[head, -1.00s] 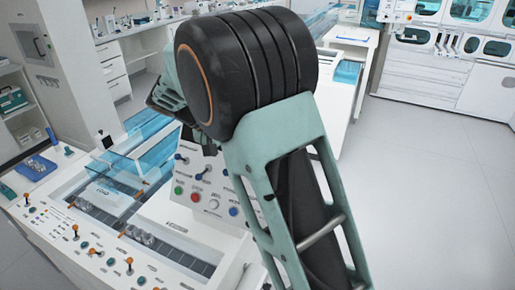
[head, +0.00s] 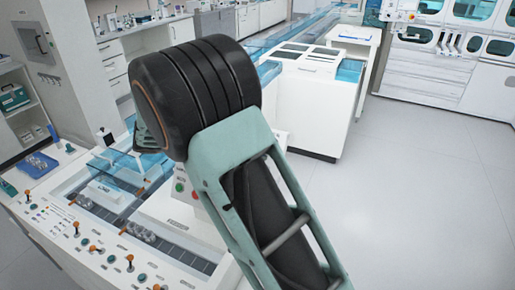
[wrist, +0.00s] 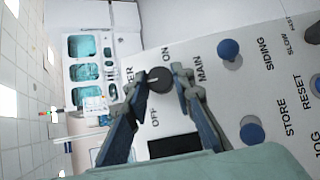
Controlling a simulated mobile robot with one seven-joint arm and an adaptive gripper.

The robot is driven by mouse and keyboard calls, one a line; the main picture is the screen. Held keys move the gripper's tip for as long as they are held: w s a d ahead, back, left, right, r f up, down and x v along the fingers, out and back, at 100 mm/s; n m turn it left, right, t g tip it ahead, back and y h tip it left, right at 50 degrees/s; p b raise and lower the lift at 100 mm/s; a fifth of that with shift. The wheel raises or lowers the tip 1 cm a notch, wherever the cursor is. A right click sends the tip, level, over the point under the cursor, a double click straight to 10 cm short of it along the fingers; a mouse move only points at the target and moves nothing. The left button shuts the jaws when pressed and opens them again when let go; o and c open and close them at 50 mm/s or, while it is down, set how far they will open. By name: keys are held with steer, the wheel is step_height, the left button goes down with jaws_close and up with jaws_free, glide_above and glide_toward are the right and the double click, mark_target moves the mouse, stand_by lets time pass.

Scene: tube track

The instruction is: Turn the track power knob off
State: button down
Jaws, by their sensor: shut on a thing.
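The dark power knob (wrist: 158,80) sits on the white control panel in the wrist view, between the printed words ON and OFF. My gripper (wrist: 159,84) has one dark blue finger on each side of the knob and is shut on it. A small light mark shows on the knob, but I cannot tell for sure which word it points to. In the head view my arm hides the knob and my fingertips.
Open floor (head: 430,190) lies to the right.

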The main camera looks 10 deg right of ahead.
stand_by(0.4)
steer(key=c, duration=1.7)
jaws_free()
steer(key=shift+o, duration=0.2)
steer(key=shift+a, duration=0.15)
steer(key=v, duration=1.1)
steer(key=shift+a, duration=0.4)
steer(key=shift+s+r, duration=0.1)
steer(key=shift+r, duration=0.05)
